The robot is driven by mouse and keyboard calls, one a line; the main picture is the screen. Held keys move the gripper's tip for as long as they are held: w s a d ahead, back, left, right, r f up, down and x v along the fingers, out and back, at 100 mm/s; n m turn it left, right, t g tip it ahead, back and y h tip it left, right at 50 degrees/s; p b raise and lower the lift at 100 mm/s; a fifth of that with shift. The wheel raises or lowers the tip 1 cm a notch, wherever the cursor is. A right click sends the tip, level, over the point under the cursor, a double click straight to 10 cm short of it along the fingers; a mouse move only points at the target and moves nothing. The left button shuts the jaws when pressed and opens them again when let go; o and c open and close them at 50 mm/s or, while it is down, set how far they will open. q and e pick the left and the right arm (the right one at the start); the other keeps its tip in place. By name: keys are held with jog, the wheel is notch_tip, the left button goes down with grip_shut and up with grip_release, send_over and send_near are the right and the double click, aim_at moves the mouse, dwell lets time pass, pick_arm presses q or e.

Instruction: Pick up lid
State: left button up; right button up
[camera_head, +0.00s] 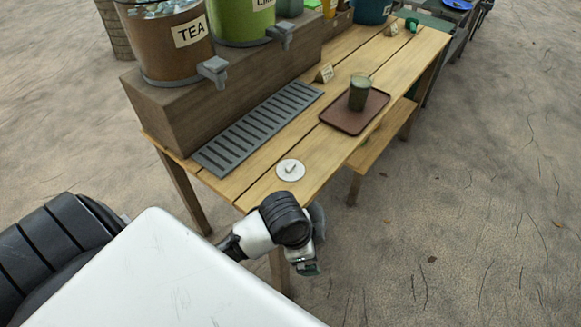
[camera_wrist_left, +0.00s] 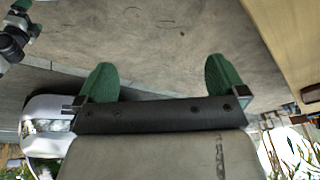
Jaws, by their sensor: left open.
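The lid (camera_head: 290,170) is a small white round disc with a knob, lying flat near the front edge of the wooden table in the head view. My left gripper (camera_head: 308,268) hangs below and in front of that edge, apart from the lid. In the left wrist view my left gripper (camera_wrist_left: 162,80) shows two green fingers wide apart with nothing between them. The lid is not visible in the left wrist view.
A brown tray (camera_head: 340,122) with a dark green cup (camera_head: 359,93) stands right of the lid. A grey slotted drip grate (camera_head: 222,152) lies behind it, below a TEA dispenser (camera_head: 165,45) on a wooden block. Small signs stand further back. Bare tabletop surrounds the lid.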

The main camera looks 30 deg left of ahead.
pick_arm(q)
jog(key=w+a+r+m, duration=0.2)
jog(key=w+a, duration=0.2)
jog(key=w, duration=0.1)
jog(key=w+a+r+m+g+y, duration=0.1)
jog(key=w+a+r+m, duration=0.1)
jog(key=w, duration=0.4)
jog(key=w+a+r+m+g+y, duration=0.1)
jog(key=w+a+r+m, duration=0.1)
jog(key=w+a+m, duration=0.2)
jog(key=shift+w+a, duration=0.35)
jog(key=shift+a, duration=0.3)
jog(key=shift+w+a, duration=0.3)
jog(key=shift+a, duration=0.3)
jog(key=w+a+r, duration=0.2)
jog(key=a+r, duration=0.2)
jog(key=a, duration=0.1)
send_over(289, 163)
jog(key=shift+m+g, duration=0.3)
jog(key=shift+g, duration=0.1)
jog(key=f, duration=0.5)
jog(key=shift+w+a+f, duration=0.2)
jog(key=shift+w+a, duration=0.05)
jog(key=shift+a, duration=0.05)
jog(key=shift+s+d+f, duration=0.15)
jog(key=shift+d+f, duration=0.05)
jog(key=shift+f, duration=1.2)
jog(key=shift+s+d+f, duration=0.1)
jog(key=shift+d+f, duration=0.05)
jog(key=shift+f, duration=1.2)
